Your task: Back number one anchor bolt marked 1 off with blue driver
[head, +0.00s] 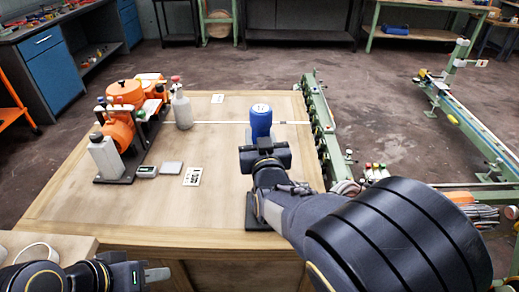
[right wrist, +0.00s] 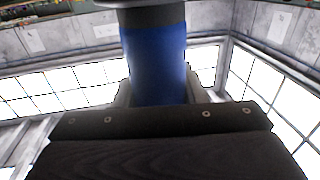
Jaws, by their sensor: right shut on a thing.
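The blue driver (head: 261,121) stands upright toward the back right of the wooden table, with a pale marked top. My right gripper (head: 265,157) is shut on it; in the right wrist view its blue body (right wrist: 157,65) rises between the fingers, with a dark part above. The driver's lower end is hidden. My left gripper (head: 150,273) is at the lower left, in front of the table and away from the driver. It shows edge-on, so its opening is unclear. I cannot make out an anchor bolt marked 1.
An orange machine (head: 121,127) on a black base stands at the table's left, beside a white spray bottle (head: 181,108). A green rail (head: 321,127) runs along the right edge. The table's middle is mostly clear.

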